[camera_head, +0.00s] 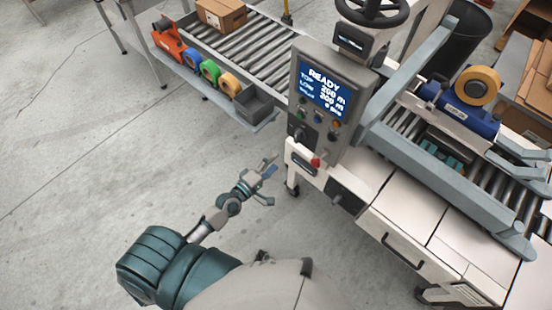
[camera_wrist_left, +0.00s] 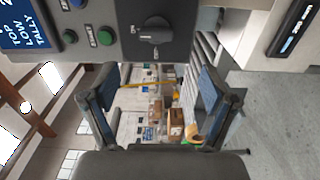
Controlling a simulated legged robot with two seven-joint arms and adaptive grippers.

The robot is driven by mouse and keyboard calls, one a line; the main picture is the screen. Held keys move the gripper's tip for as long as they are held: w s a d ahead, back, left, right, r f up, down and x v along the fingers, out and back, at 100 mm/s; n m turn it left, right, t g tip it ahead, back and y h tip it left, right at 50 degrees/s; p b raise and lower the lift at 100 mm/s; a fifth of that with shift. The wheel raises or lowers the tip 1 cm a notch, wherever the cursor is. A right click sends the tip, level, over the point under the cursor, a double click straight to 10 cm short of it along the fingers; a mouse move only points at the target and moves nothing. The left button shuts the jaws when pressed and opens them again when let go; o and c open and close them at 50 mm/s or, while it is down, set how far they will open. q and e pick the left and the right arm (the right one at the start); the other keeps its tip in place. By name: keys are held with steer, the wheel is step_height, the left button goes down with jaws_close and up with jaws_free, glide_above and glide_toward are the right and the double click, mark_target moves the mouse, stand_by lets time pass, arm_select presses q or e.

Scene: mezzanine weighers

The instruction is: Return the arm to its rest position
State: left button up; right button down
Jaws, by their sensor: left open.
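My left gripper (camera_head: 262,178) is in the middle of the head view, at the end of my left arm. It is open and empty, over bare floor and just left of the white machine cabinet (camera_head: 318,174). In the left wrist view its two fingers (camera_wrist_left: 160,100) stand apart with nothing between them. The control panel (camera_head: 318,100) with its READY screen is above and to the right of the gripper. In the wrist view the panel (camera_wrist_left: 140,14) with a dark rotary knob fills the top, beyond the fingers. My right gripper is not in view.
A roller conveyor (camera_head: 262,50) carries a cardboard box (camera_head: 221,13) at the upper left. Coloured tape rolls (camera_head: 210,70) and a grey bin (camera_head: 254,103) sit along its near side. A tape head (camera_head: 465,100) and side rails stand at the right. The floor (camera_head: 90,140) at left is clear.

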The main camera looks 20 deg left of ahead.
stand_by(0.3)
arm_select(q)
steer(key=s+a+f+m+g+y, duration=0.1)
steer(key=s+f+m+g, duration=0.15)
steer(key=f, duration=0.75)
steer(key=s+a+f+m+g+y, duration=0.1)
steer(key=s+f+m+g, duration=0.2)
steer(key=f, duration=0.8)
steer(key=s+a+f+m+g+y, duration=0.15)
steer(key=s+f, duration=0.25)
steer(key=f, duration=0.6)
steer(key=s+f+m+g, duration=0.3)
steer(key=s+f, duration=0.3)
steer(key=s, duration=0.3)
steer(key=s+f+m+g+y, duration=0.1)
steer(key=s+f+m+g, duration=0.2)
steer(key=s+f, duration=0.3)
steer(key=s+f+m+g+y, duration=0.1)
steer(key=s+f, duration=0.5)
steer(key=s, duration=0.6)
steer(key=shift+s+f+m+g, duration=0.2)
steer(key=shift+f+m+g, duration=0.15)
steer(key=shift+m+g, duration=0.65)
steer(key=shift+y, duration=0.25)
